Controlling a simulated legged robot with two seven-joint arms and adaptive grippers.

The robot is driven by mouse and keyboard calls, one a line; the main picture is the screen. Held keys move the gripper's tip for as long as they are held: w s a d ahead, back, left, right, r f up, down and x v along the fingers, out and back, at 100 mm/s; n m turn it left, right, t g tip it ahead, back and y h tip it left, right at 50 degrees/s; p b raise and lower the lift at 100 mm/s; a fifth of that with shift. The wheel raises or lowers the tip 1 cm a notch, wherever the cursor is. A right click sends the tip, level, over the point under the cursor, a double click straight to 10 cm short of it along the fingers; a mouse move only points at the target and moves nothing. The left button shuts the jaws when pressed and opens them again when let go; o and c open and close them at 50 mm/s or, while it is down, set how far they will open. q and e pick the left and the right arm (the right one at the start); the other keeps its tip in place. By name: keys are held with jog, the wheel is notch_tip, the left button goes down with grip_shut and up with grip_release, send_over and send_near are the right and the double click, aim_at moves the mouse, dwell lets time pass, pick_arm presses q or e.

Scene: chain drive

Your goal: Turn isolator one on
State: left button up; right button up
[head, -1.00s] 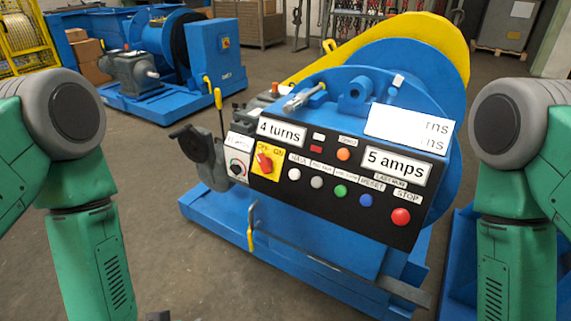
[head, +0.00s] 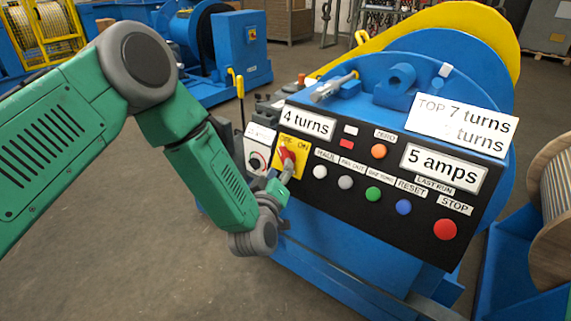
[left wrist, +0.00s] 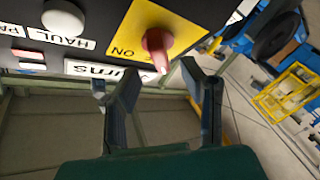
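The isolator is a red rotary knob (head: 287,154) on a yellow plate (head: 301,146) marked OFF and ON, at the left end of the black control panel. My left gripper (head: 284,176) is right at the knob in the head view and partly covers the plate. In the left wrist view the red knob (left wrist: 157,42) is just ahead of the fingertips, its handle end near the gap between them. The left fingers (left wrist: 158,85) are apart, with nothing visibly gripped. Contact with the knob cannot be told. My right gripper is not in view.
A smaller knob on a white plate (head: 256,160) sits just left of the isolator. Several coloured buttons, including a red STOP button (head: 445,229), lie to the right. Displays read "4 turns" (head: 306,123) and "5 amps" (head: 443,168). A wooden reel (head: 555,190) stands at far right.

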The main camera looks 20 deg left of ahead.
aim_at(283, 162)
pick_arm(q)
jog(key=w+b, duration=0.1)
jog(key=w, duration=0.4)
jog(key=shift+a, duration=0.2)
grip_shut()
